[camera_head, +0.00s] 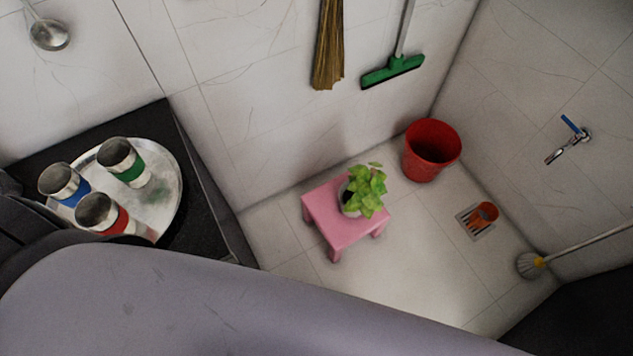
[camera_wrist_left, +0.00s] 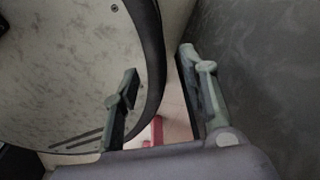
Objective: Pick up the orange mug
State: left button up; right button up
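The orange mug (camera_head: 483,214) is small and sits on the floor at the right in the head view, over a metal drain grate (camera_head: 470,223). It is not visible in the left wrist view. My right gripper is in neither view.
A pink stool (camera_head: 325,225) bears a potted plant (camera_head: 365,188). A red bucket (camera_head: 431,152) stands behind the mug, and a brush (camera_head: 530,265) lies to its right. A tray (camera_head: 165,205) with three cups rests on a dark counter (camera_head: 205,235). Floor between stool and grate is clear.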

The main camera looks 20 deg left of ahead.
aim_at(485, 212)
jog(key=z, duration=1.15)
